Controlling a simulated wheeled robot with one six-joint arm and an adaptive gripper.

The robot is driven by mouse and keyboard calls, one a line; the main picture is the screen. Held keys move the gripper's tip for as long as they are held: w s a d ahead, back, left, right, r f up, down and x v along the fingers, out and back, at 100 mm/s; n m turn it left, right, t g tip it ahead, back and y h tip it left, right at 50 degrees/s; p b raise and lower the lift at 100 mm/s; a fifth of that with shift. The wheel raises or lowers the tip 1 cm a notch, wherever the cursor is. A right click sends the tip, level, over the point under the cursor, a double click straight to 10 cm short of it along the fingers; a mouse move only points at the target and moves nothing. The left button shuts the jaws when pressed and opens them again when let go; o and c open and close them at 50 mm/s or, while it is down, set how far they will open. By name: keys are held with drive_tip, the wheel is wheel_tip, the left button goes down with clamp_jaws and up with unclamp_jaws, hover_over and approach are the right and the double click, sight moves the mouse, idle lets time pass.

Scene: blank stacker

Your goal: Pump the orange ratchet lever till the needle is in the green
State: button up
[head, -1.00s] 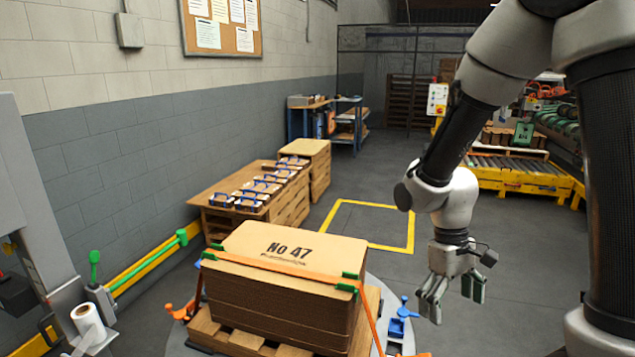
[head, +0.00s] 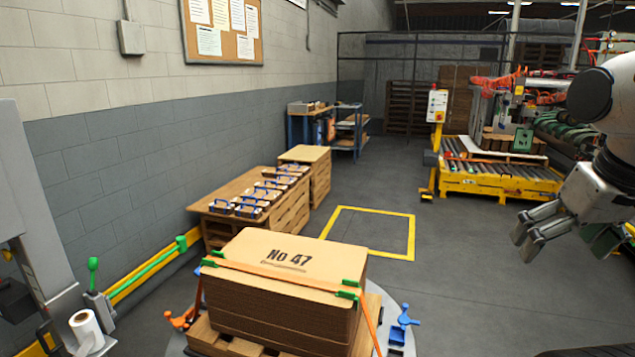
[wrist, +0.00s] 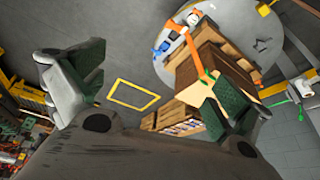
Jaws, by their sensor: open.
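A stack of brown cardboard blanks (head: 290,257) marked "No 47" sits on a wooden pallet (head: 225,342). An orange strap (head: 270,271) with green corner pieces (head: 349,289) runs over it. An orange lever-like part (head: 181,318) stands at the pallet's left and a blue one (head: 403,326) at its right. In the wrist view, a small orange part (wrist: 193,20) shows near the strap (wrist: 193,52). I cannot tell which part is the ratchet lever. No needle or green zone can be made out. My gripper (head: 563,236) is open and empty, right of the stack and apart from it.
A low table (head: 222,213) with blue-handled items stands behind the stack by the wall. A yellow floor square (head: 411,240) lies on open floor. A yellow roller conveyor (head: 500,184) is at the right. A paper roll (head: 84,326) and green lever (head: 92,270) are at left.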

drive_tip(key=shift+c, duration=0.4)
